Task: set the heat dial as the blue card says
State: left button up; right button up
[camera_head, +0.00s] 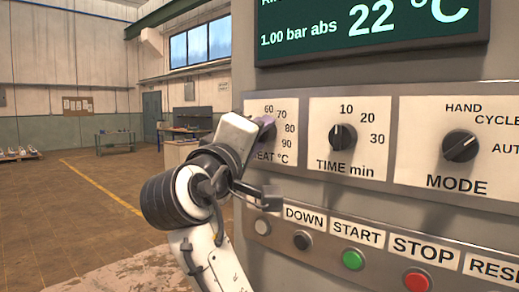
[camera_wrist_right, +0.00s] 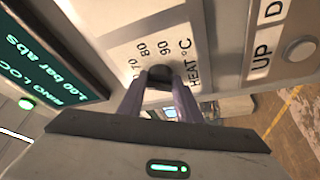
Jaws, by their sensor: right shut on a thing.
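The heat dial (camera_wrist_right: 158,74) is a dark round knob on a white plate marked 70, 80, 90 and HEAT °C in the right wrist view. My right gripper (camera_wrist_right: 157,88) is shut on it, one finger on each side. In the head view the same right gripper (camera_head: 266,130) covers most of the dial, so its pointer is hidden. The plate (camera_head: 291,108) there reads 60, 70, 80 and 90. I cannot tell the dial's setting. No blue card shows in either view. My left gripper is not in view.
The time dial (camera_head: 342,137) and mode dial (camera_head: 459,146) sit to the right. Below is a button row with a green START button (camera_head: 353,259) and red STOP button (camera_head: 417,280). A screen (camera_head: 370,30) above reads 22 °C. Open floor lies left.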

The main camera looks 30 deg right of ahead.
jog(key=shift+f+m+b, duration=0.3)
jog(key=shift+m+b, duration=0.2)
jog(key=shift+m, duration=0.2)
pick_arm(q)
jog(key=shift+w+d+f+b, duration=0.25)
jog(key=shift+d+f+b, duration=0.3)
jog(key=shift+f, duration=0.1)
pick_arm(e)
jog(key=shift+r+m+h, duration=0.1)
jog(key=shift+m+h, duration=0.4)
jog(key=shift+m, duration=0.2)
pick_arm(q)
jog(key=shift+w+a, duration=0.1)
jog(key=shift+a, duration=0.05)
pick_arm(e)
jog(key=o, duration=1)
jog(key=shift+r, duration=0.1)
jog(key=shift+o, duration=0.2)
jog(key=shift+a, duration=0.1)
pick_arm(q)
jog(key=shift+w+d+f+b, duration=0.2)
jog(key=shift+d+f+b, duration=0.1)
jog(key=shift+b, duration=0.35)
pick_arm(e)
jog(key=v, duration=0.7)
jog(key=shift+a, duration=0.15)
